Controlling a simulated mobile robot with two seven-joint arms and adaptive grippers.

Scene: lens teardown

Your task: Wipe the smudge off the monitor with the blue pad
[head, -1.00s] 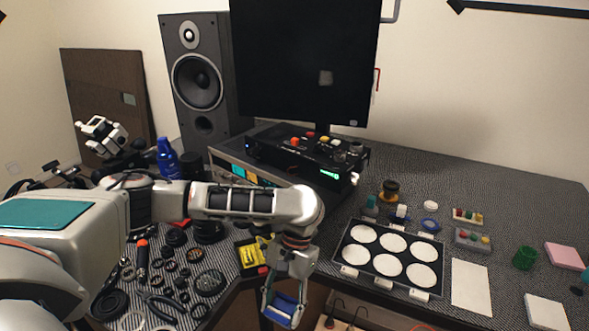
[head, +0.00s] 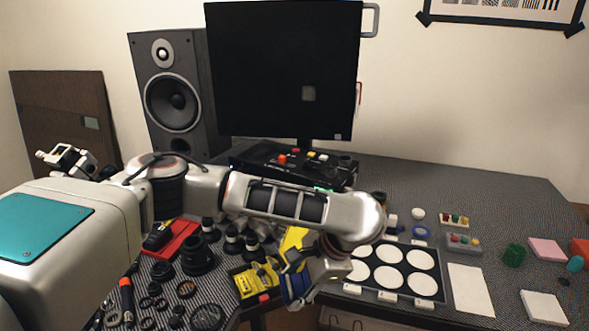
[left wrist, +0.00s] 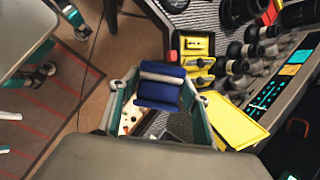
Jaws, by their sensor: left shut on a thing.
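The black monitor (head: 270,60) stands at the back of the table behind a black device. A small greyish smudge (head: 309,93) shows on its screen, right of the middle. My left gripper (head: 298,287) is in front of the table's near edge, well below and in front of the monitor. In the left wrist view the blue pad (left wrist: 158,91), with a pale band across it, sits between the fingers of the gripper (left wrist: 158,96), which is shut on it. In the head view the pad is partly hidden by the fingers. My right gripper is not in view.
A tall speaker (head: 172,100) stands left of the monitor. The black device (head: 300,165) with coloured knobs lies below the screen. A tray with white discs (head: 390,279) is right of my left gripper. Lens parts (head: 198,258) and a yellow holder (head: 256,280) crowd the left.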

